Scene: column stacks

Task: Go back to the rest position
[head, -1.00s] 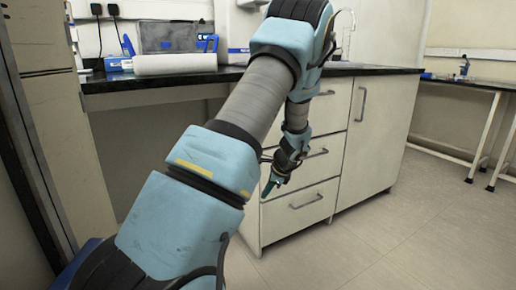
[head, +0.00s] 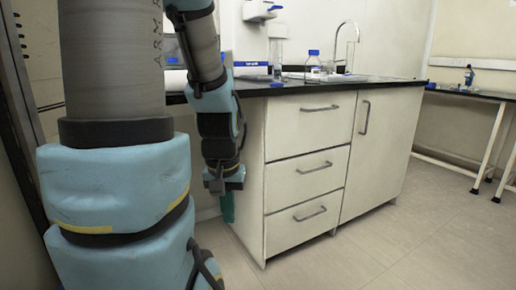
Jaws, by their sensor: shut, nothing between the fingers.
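My gripper (head: 227,207) hangs at the end of my blue and grey arm, left of the middle in the head view. Its green fingers point down and are shut, with nothing visible between them. It is in front of the left side of the white drawer cabinet, below the level of the dark worktop. It appears apart from the cabinet, though the exact gap cannot be told. My arm hides much of the left of the view.
The white cabinet (head: 308,167) with drawers and a door carries a dark worktop (head: 300,89). A blue-capped bottle (head: 313,64) and a tap (head: 346,38) stand at its back. A second bench (head: 480,94) is at the far right. The floor (head: 400,240) at front right is clear.

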